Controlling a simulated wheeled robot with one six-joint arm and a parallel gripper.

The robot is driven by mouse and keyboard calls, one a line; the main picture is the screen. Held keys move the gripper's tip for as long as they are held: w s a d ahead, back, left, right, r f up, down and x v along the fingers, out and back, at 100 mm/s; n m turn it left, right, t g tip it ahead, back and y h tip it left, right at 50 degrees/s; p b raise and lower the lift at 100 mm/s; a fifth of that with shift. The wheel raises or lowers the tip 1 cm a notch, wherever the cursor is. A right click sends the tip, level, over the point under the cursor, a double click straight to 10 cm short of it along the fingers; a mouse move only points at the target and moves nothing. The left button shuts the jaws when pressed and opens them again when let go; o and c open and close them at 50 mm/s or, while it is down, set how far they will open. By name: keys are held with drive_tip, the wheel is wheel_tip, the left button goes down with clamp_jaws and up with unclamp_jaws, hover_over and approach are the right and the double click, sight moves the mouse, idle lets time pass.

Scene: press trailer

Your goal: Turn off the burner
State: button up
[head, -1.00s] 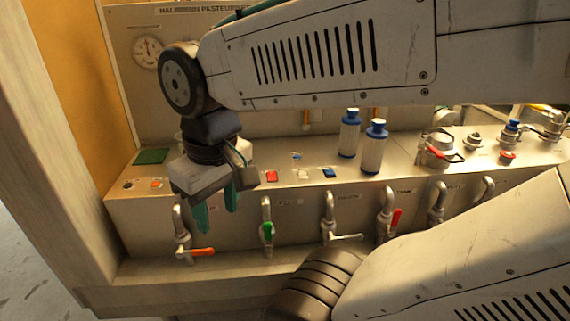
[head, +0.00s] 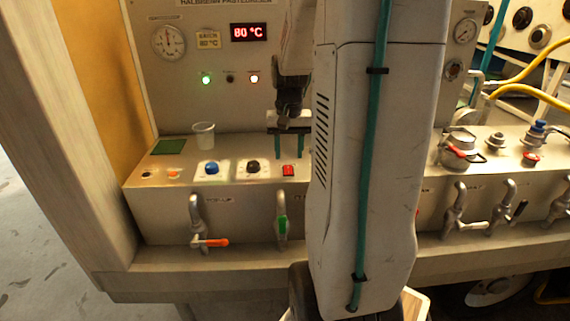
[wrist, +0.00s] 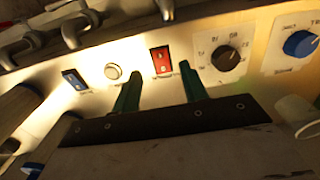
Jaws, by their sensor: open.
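My gripper (head: 290,146) hangs just above and behind the red rocker switch (head: 288,170) on the sloped control ledge. Its two green fingers point down, apart, with nothing between them. In the wrist view, my gripper's fingertips (wrist: 158,72) stand close to the red switch (wrist: 161,61); I cannot tell whether they touch it. Beside the switch is a black dial (wrist: 226,58), then a blue knob (wrist: 300,44). The black dial (head: 253,166) and blue knob (head: 211,168) also show in the head view. Labels are too blurred to read for certain.
A white cup (head: 204,134) stands on the ledge behind the knobs. The display (head: 249,32) reads 80 °C; a green lamp (head: 206,79) is lit. A white button (wrist: 114,71) and blue switch (wrist: 75,78) lie beside the red one. Valves line the front.

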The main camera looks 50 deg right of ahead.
sight(288, 171)
drive_tip(key=shift+f, duration=2.4)
drive_tip(key=shift+c, duration=0.3)
clamp_jaws()
drive_tip(key=shift+w+d+r+g+y, duration=0.1)
drive_tip(key=shift+w+d+g+y, duration=0.05)
drive_tip(key=shift+g+y, duration=0.4)
drive_tip(key=shift+w+d+g+y, duration=0.15)
drive_tip(key=shift+g+y, duration=0.3)
drive_tip(key=shift+y, duration=0.1)
drive_tip(key=shift+o, duration=0.3)
unclamp_jaws()
